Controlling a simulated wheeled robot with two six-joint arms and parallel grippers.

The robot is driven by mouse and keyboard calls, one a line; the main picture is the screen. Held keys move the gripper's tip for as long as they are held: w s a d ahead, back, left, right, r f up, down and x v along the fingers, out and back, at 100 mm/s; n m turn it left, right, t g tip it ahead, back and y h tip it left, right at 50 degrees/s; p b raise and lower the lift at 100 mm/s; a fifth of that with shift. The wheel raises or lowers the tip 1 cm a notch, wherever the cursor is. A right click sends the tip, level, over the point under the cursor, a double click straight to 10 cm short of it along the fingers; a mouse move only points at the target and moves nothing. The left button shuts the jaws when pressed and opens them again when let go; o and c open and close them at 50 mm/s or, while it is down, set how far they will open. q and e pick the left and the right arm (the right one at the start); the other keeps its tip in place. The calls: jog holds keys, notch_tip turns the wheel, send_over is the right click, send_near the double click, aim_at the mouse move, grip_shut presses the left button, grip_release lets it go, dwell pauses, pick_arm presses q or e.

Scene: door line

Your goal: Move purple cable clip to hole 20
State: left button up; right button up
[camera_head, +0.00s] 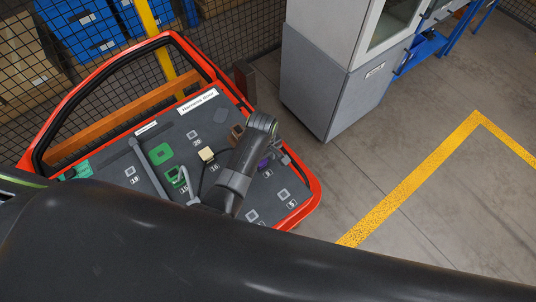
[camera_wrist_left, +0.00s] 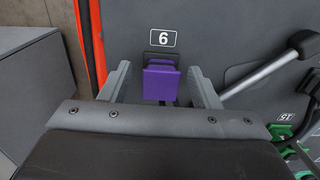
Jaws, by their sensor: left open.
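The purple cable clip (camera_wrist_left: 160,82) sits on the dark door panel beside a label that looks like a 6 in the wrist view, perhaps an upside-down 9. My left gripper (camera_wrist_left: 163,82) is open, with one finger on each side of the clip. In the head view the clip (camera_head: 264,163) is partly hidden by my left gripper (camera_head: 273,158). A square hole mark (camera_head: 191,134) on the upper panel has a small label that seems to read 20; nothing sits on it. My right gripper is not in view.
The red-framed door panel (camera_head: 311,203) also carries green clips (camera_head: 160,153), a beige block (camera_head: 207,154), a brown block (camera_head: 237,132) and a grey handle rod (camera_wrist_left: 268,69). A grey cabinet (camera_head: 312,85) stands to the right. Mesh fencing is behind.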

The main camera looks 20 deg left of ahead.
pick_arm(q)
jog(key=shift+a+f, duration=0.1)
jog(key=shift+f, duration=0.7)
jog(key=shift+s, duration=0.1)
jog(key=shift+r, duration=0.1)
jog(key=shift+c, duration=0.6)
grip_shut()
jog(key=shift+r, duration=0.4)
